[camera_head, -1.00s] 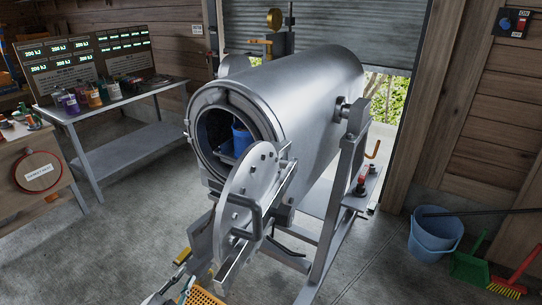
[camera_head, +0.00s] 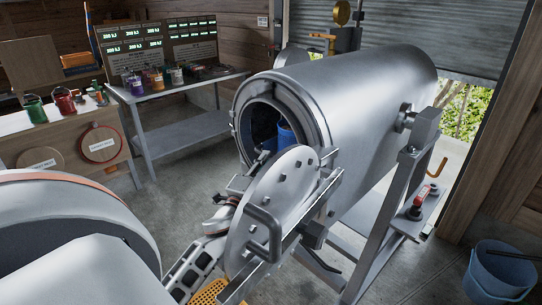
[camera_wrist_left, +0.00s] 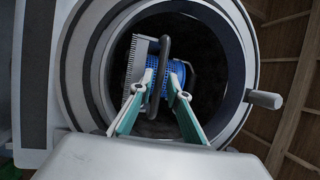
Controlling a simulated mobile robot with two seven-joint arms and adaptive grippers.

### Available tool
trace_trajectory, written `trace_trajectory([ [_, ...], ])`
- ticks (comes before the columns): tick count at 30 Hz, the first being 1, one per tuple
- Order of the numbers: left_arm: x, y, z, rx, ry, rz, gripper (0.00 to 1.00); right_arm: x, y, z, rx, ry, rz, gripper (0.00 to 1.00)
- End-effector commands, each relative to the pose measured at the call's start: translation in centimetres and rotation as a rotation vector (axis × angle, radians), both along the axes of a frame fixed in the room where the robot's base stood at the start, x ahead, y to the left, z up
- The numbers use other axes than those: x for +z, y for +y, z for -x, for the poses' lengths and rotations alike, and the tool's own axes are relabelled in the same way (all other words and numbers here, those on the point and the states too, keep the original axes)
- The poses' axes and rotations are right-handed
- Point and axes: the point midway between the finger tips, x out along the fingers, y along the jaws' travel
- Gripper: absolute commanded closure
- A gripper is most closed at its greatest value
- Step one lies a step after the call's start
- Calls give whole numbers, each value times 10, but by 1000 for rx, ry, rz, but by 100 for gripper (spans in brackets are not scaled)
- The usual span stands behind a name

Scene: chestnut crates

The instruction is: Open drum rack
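The large steel drum (camera_head: 350,95) lies tilted on its stand, with its round door (camera_head: 270,205) swung open in front of the mouth. Inside the mouth a blue object (camera_head: 287,134) shows, partly hidden. In the left wrist view, a pale slotted rack part (camera_wrist_left: 141,62), a black loop handle (camera_wrist_left: 164,60) and blue cylindrical parts (camera_wrist_left: 182,75) sit inside the dark drum. My right gripper is not in view.
The open door and its bar handle (camera_head: 262,228) stand close to my left arm. A bench with jars (camera_head: 155,80) and a wooden counter (camera_head: 60,125) stand behind at left. A blue bucket (camera_head: 497,270) is on the floor at right. An orange perforated item (camera_head: 208,292) is low in front.

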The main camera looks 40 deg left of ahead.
Motion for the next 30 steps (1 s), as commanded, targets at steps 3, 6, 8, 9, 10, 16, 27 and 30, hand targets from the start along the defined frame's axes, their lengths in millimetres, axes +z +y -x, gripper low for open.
trace_trajectory([
  [3, 3, 5, -15, 0, -1, 1, 84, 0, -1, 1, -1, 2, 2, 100],
  [6, 4, 7, -22, 0, 0, 1, 84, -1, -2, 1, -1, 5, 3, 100],
  [8, 4, 8, -25, 1, 0, 1, 84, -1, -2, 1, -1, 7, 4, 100],
  [9, 5, 9, -26, 1, 0, 1, 84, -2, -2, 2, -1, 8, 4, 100],
  [10, 4, 9, -26, 1, 0, 1, 84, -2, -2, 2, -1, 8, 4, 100],
  [16, 4, 9, -26, 1, 0, 2, 84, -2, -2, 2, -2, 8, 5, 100],
  [27, 4, 8, -26, 1, 0, 2, 100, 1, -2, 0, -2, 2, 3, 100],
  [30, 4, 8, -26, 1, 0, 2, 100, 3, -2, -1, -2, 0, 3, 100],
])
